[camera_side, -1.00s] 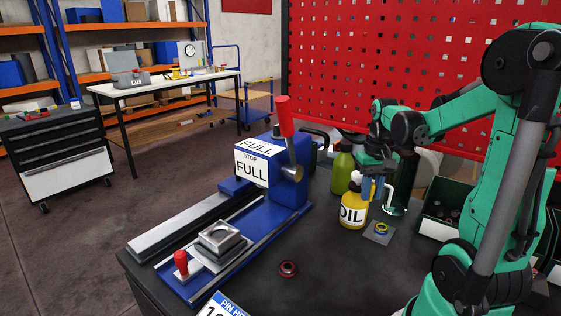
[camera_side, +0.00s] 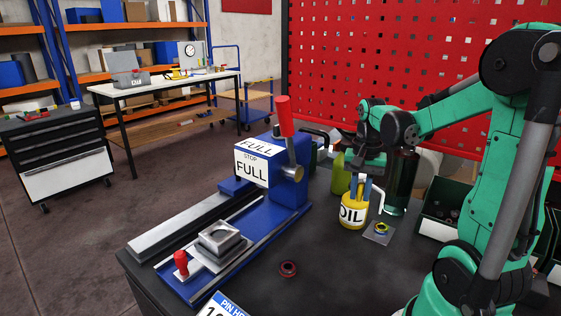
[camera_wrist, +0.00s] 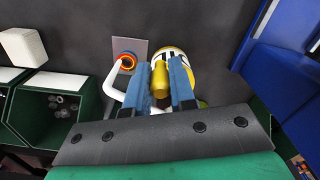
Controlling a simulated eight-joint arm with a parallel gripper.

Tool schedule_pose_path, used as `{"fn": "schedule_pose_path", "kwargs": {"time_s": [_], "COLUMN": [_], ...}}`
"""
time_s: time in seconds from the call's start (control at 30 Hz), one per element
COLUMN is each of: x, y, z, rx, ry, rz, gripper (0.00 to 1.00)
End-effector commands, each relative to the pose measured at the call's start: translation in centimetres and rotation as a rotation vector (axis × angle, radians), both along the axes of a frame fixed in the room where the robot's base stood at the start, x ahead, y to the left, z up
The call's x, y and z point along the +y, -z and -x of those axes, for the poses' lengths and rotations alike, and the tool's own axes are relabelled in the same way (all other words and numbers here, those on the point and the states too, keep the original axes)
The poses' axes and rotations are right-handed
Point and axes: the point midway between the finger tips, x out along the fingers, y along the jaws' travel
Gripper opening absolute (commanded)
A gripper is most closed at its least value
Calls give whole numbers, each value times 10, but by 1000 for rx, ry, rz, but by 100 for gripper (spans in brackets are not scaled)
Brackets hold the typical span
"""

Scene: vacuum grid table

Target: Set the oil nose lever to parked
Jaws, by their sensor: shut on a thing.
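The yellow oil bottle (camera_side: 352,214), labelled OIL, stands upright on the dark bench in the side view. It also shows in the wrist view (camera_wrist: 178,57), partly hidden by the fingers. A white bent tube (camera_side: 379,196) rises at its right side; in the wrist view the tube (camera_wrist: 112,82) curves to the left. My gripper (camera_side: 361,193) points down over the bottle top. Its blue fingers are shut on the yellow top piece (camera_wrist: 160,80) of the bottle. I cannot tell a separate lever from this top piece.
A blue vise-like fixture (camera_side: 288,200) with a red-handled lever (camera_side: 284,117) stands left. A small grey plate with a coloured ring (camera_side: 380,231) lies close right of the bottle. A green bottle (camera_side: 340,175) stands behind. Green bins (camera_side: 440,226) are at right. A red ring (camera_side: 288,268) lies in front.

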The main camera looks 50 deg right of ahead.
Motion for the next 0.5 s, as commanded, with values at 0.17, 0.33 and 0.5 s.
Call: {"fn": "schedule_pose_path", "kwargs": {"time_s": [0.17,0.33,0.5], "x": [3,5,5], "y": [0,0,0], "z": [-9,-18,-26], "rx": [-2,-2,-2], "ry": [162,324,486], "rz": [1,1,1], "gripper": [0,0,0]}}
